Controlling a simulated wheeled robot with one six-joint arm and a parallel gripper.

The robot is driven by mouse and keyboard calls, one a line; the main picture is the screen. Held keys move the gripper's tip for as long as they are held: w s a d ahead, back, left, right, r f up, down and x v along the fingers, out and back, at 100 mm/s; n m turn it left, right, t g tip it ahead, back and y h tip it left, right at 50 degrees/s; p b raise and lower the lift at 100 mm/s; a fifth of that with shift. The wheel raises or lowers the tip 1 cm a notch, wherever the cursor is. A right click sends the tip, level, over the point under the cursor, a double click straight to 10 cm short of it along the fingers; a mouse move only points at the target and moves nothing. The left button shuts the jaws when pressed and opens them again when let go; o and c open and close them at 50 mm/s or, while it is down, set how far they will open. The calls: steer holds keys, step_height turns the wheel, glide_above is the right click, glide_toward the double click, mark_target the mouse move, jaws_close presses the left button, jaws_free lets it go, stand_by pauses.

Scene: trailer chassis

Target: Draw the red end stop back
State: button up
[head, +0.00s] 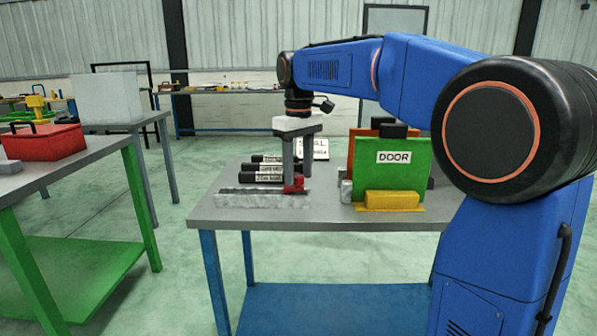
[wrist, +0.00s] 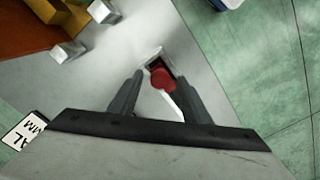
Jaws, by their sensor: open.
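The red end stop (head: 293,185) stands at the right end of a low grey rail block (head: 240,201) with a dark slot, at the front of the blue-legged table. My gripper (head: 298,172) points down right over the end stop, with its fingertips low around it.
A green panel marked DOOR (head: 405,168) stands in a yellow base (head: 392,200) to the right, with a small grey cylinder (head: 346,192) beside it. A red box (head: 42,142) sits on the left table.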

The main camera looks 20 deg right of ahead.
steer(key=shift+f, duration=0.15)
jaws_close()
steer(key=shift+s+d, duration=0.25)
steer(key=shift+d, duration=0.6)
steer(key=shift+s+d, duration=0.3)
steer(key=shift+d, duration=0.55)
steer(key=shift+s+d, duration=0.25)
steer(key=shift+d, duration=0.6)
jaws_free()
steer(key=shift+d, duration=0.1)
step_height(320, 180, up, 17)
steer(key=shift+r, duration=0.2)
